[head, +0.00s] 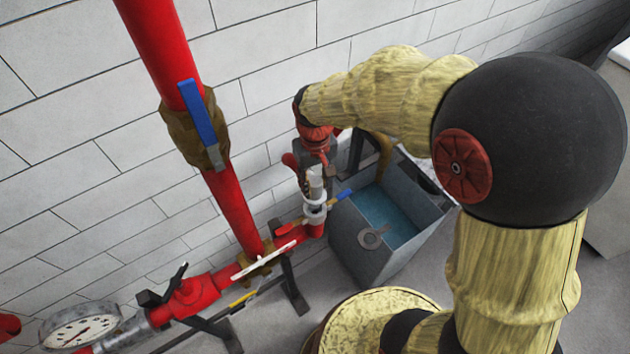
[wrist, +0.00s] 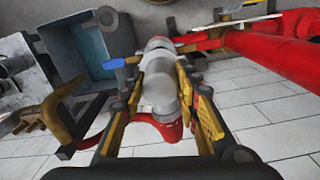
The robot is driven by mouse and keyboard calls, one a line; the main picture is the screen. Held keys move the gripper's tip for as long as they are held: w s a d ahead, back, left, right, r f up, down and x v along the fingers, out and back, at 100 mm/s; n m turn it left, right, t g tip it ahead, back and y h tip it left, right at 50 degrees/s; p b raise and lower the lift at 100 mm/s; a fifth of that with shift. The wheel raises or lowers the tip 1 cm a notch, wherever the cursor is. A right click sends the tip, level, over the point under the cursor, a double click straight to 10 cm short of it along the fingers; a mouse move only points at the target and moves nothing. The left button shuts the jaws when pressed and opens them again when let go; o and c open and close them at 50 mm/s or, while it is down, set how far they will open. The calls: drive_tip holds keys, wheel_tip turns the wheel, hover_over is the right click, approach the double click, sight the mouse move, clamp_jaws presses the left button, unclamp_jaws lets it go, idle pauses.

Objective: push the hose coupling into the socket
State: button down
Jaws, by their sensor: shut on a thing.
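The grey hose coupling (wrist: 160,92) lies between the two yellow-and-black fingers of my gripper (wrist: 161,78), which is shut on it. In the head view my gripper (head: 315,172) points down at the end of my arm, and the coupling (head: 316,188) shows below it. A pale ringed fitting (head: 314,212), apparently the socket, is on the end of the low red pipe, directly below the coupling. In the wrist view the fitting (wrist: 157,44) lines up with the coupling's far end. I cannot tell how deeply they are engaged.
A grey tank (head: 362,247) with blue water stands close on the right. A blue valve handle (head: 342,195) sticks out beside the fitting. A thick red riser (head: 232,205), the low pipework and a pressure gauge (head: 80,328) occupy the left, before a white block wall.

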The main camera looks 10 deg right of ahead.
drive_tip(key=shift+f+b, duration=2.05)
drive_tip(key=shift+f, duration=1.15)
drive_tip(key=c, duration=1.3)
unclamp_jaws()
drive_tip(key=shift+c, duration=0.2)
drive_tip(key=shift+o, duration=0.5)
wheel_tip(320, 180, up, 12)
drive_tip(key=shift+w, duration=0.1)
drive_tip(key=s+d+f+m+t+b, duration=0.1)
drive_tip(key=s+d+f+t+b, duration=0.1)
drive_tip(key=s+f+b, duration=0.5)
drive_tip(key=s+d+f+m+t+b, duration=0.1)
drive_tip(key=s+d+f+t+b, duration=0.2)
drive_tip(key=b, duration=1.4)
drive_tip(key=s+d+f, duration=0.2)
drive_tip(key=s+f, duration=0.3)
drive_tip(key=s, duration=0.1)
drive_tip(key=shift+d+f+t+b, duration=0.15)
drive_tip(key=shift+d+t+b, duration=0.15)
